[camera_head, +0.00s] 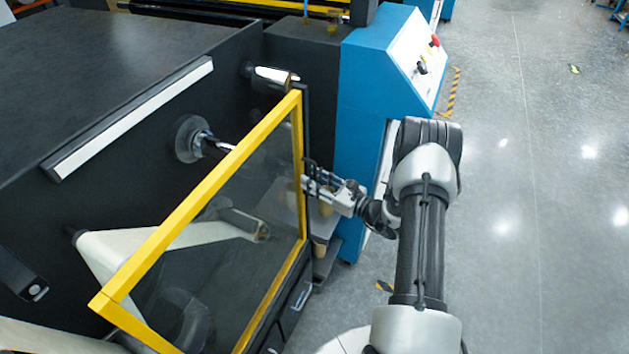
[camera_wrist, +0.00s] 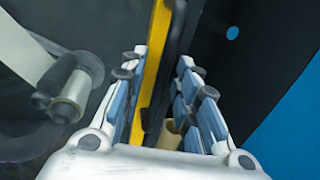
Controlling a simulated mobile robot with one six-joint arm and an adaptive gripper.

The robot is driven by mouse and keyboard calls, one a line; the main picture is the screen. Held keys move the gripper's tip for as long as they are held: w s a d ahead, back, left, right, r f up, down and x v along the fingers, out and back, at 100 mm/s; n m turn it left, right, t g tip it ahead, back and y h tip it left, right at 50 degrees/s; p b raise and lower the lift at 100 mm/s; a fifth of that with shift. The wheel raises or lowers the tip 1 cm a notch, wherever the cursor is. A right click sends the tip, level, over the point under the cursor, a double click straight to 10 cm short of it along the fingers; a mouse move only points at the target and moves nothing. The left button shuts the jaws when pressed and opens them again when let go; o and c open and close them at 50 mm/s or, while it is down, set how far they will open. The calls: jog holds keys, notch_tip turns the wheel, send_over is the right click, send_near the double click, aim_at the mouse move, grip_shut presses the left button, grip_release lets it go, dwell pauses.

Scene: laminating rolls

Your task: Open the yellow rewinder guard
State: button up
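The yellow rewinder guard (camera_head: 207,190) is a yellow frame around a clear panel, standing in front of the dark machine at the middle left of the head view. Rolls show through its panel. My gripper (camera_head: 309,180) is at the guard's right upright edge. In the wrist view my gripper's two fingers (camera_wrist: 160,80) are spread apart. The guard's yellow bar (camera_wrist: 152,65) and a dark upright strip beside it run between them, nearer the left finger. I cannot tell whether a finger touches the guard.
A blue cabinet (camera_head: 362,100) with a control panel and red button stands right behind my gripper. A white web roll (camera_head: 165,238) is behind the guard. Grey floor (camera_head: 540,220) to the right is open.

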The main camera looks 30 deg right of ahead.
grip_shut()
dwell(0.4)
dwell(0.4)
